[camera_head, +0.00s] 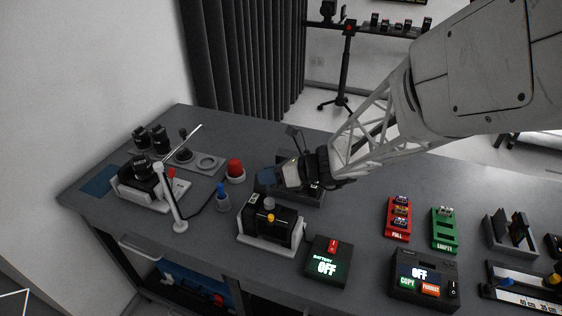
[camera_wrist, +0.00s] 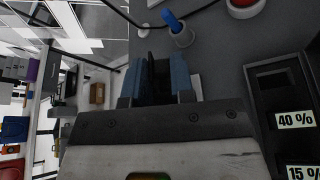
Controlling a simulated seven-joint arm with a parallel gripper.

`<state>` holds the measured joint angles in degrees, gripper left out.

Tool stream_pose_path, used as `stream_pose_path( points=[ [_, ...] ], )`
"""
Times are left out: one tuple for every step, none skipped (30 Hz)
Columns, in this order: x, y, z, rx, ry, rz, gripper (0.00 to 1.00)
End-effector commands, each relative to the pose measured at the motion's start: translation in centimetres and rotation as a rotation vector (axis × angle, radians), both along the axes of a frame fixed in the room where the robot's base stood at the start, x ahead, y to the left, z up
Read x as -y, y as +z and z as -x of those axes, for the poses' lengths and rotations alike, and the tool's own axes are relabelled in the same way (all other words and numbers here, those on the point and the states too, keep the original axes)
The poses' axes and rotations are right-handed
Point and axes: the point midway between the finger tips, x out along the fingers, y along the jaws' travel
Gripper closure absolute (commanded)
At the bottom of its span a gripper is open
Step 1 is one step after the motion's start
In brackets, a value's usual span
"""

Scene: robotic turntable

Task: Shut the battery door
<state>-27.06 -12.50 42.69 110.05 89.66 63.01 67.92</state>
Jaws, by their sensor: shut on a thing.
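The battery case (camera_wrist: 262,98) is dark, and its open compartments show at the right of the wrist view, with labels reading 40 % and 15 %. In the head view most of the case (camera_head: 312,195) is hidden under my gripper. My gripper (camera_head: 266,178) points left over the case. In the wrist view its blue fingers (camera_wrist: 158,75) are shut on a thin dark upright panel (camera_wrist: 151,66), which appears to be the battery door. The door stands beside the open compartments. Its hinge cannot be made out.
A red button (camera_head: 235,168) and a blue-topped peg (camera_head: 222,195) stand left of my gripper. A black device on a white stand (camera_head: 270,225) and a battery OFF display (camera_head: 327,262) are in front. Red (camera_head: 398,218) and green (camera_head: 444,231) trays stand to the right.

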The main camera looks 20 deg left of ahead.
Motion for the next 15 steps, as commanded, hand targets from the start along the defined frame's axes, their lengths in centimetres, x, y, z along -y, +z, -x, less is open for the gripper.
stream_pose_path(
  points=[
    [0.0,0.0,0.0,0.005,-0.002,0.001,1.0],
    [0.0,0.0,0.0,0.008,-0.002,0.001,1.0],
    [0.0,0.0,0.0,0.014,-0.002,0.001,1.0],
    [0.0,0.0,0.0,0.019,-0.002,0.001,1.0],
    [0.0,0.1,0.1,0.025,-0.002,0.001,1.0],
    [0.0,0.1,0.2,0.035,-0.001,0.0,1.0],
    [0.0,0.1,0.2,0.043,0.0,0.0,1.0],
    [0.0,0.2,0.3,0.052,-0.001,0.0,1.0],
    [0.0,0.2,0.4,0.068,-0.001,0.0,1.0],
    [0.0,0.3,0.4,0.081,-0.002,0.0,1.0],
    [0.0,0.3,0.5,0.095,-0.002,0.001,1.0],
    [0.0,0.4,0.6,0.117,-0.001,0.0,1.0],
    [0.0,0.4,0.7,0.135,0.0,0.0,1.0],
    [0.0,0.5,0.8,0.156,0.0,0.0,1.0],
    [0.0,0.5,1.0,0.186,-0.001,0.0,1.0]
  ],
)
